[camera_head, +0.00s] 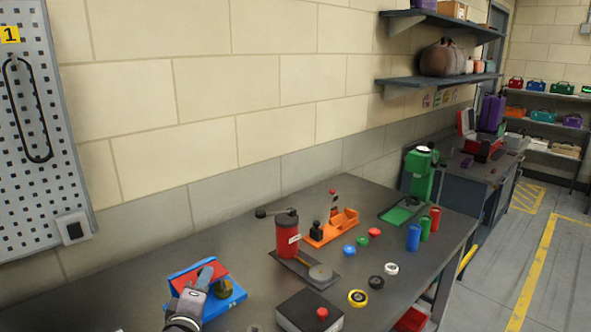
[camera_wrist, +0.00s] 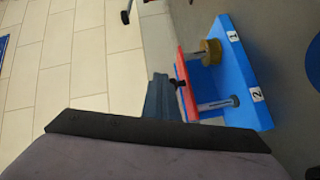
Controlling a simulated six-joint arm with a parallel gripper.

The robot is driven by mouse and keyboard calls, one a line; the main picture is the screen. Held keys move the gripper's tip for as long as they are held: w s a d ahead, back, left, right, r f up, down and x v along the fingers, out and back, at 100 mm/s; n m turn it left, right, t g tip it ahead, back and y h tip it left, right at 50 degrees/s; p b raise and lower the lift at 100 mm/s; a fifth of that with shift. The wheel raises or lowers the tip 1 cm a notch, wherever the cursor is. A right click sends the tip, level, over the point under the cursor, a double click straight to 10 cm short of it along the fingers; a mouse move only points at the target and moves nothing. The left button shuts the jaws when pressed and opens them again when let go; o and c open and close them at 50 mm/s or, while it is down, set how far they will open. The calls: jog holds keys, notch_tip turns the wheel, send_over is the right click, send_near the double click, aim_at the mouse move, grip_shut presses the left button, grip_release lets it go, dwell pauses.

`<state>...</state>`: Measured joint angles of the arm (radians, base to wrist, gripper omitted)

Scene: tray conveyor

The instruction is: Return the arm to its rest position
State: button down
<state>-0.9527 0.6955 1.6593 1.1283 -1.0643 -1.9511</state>
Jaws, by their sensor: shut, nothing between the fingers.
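My gripper (camera_head: 208,268) is at the lower left of the head view, its fingers shut and empty. In that view it overlaps the blue fixture (camera_head: 235,300) with a red panel (camera_head: 183,280). I cannot tell whether they touch. The wrist view shows the gripper's grey fingers (camera_wrist: 162,98) beside the red panel (camera_wrist: 187,88). There the blue fixture (camera_wrist: 237,70) carries labels 1 and 2. A brass-coloured round part (camera_wrist: 211,51) sits near label 1, and a bare metal peg (camera_wrist: 217,104) stands near label 2. The rest position is not marked in view.
The dark workbench (camera_head: 200,247) holds a red grinder-like device (camera_head: 287,240), an orange fixture (camera_head: 340,228), a black box with a red button (camera_head: 300,312), several coloured caps and cylinders, and a green machine (camera_head: 419,180). A block wall (camera_head: 210,90) stands behind. Open floor lies right.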

jog(key=w+d+r+m+g, duration=0.15)
jog(key=w+d, duration=0.25)
jog(key=d, duration=0.8)
jog(key=s+d+m+g, duration=0.1)
jog(key=d, duration=0.4)
jog(key=s+d+f+m+g+p, duration=0.1)
jog(key=d+m, duration=0.1)
jog(key=d, duration=0.3)
jog(key=s+d+m+g+p, duration=0.1)
jog(key=s+d+m+g, duration=0.1)
jog(key=d, duration=0.3)
jog(key=shift+s+d+f, duration=0.1)
jog(key=shift+d+f, duration=0.15)
jog(key=shift+f, duration=0.15)
jog(key=s+d+f+m+g+p, duration=0.1)
jog(key=s+d+f+m+g, duration=0.1)
jog(key=s, duration=0.7)
jog(key=s+d+f+m+g+p, duration=0.2)
jog(key=s+d+g, duration=0.3)
jog(key=s, duration=0.5)
jog(key=s+d+f+m+g+p, duration=0.1)
jog(key=s+d+f+m+g, duration=0.2)
jog(key=s, duration=0.7)
jog(key=shift+s+d+f+m+g+h, duration=0.2)
jog(key=shift+d+f+m+g+h, duration=0.15)
jog(key=shift+f+m+g, duration=0.4)
